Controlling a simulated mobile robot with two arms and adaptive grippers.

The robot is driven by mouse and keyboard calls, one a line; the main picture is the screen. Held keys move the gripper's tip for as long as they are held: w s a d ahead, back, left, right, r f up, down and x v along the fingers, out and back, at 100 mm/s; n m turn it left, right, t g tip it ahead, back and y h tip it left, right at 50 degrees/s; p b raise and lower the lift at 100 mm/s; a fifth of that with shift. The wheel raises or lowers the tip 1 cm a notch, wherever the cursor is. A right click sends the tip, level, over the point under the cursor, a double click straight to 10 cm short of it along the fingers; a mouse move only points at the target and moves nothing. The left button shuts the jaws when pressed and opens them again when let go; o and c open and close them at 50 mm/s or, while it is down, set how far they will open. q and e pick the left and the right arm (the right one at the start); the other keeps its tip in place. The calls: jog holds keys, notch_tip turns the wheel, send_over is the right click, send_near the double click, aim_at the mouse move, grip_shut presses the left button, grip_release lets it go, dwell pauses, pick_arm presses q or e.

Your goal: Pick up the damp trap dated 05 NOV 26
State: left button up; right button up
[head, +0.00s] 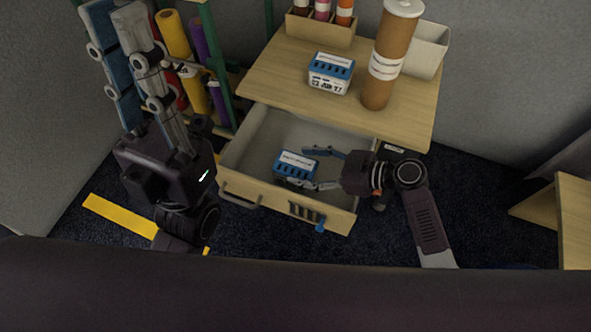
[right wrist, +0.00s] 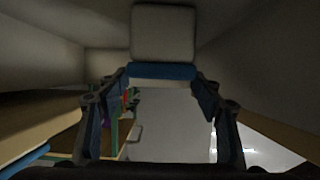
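One blue-and-white damp trap (head: 296,163) is inside the open drawer, near its front. Its date cannot be read. My right gripper (head: 304,167) reaches in from the right with one finger on the box's far side and one on its near side. In the right wrist view the white and blue box (right wrist: 162,42) lies between the fingertips; I cannot tell whether they press on it. A second damp trap (head: 330,72) stands on the cabinet top, its date seemingly "22 JAN 27".
The drawer (head: 262,192) is pulled out from a wooden cabinet (head: 275,75). A tall brown tube (head: 388,60), a white bin (head: 428,48) and a bottle rack (head: 318,30) stand on top. A green-framed rack (head: 217,60) with coloured rolls is at the left.

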jog(key=c, duration=1)
jog(key=shift+r, duration=0.1)
jog(key=shift+c, duration=1)
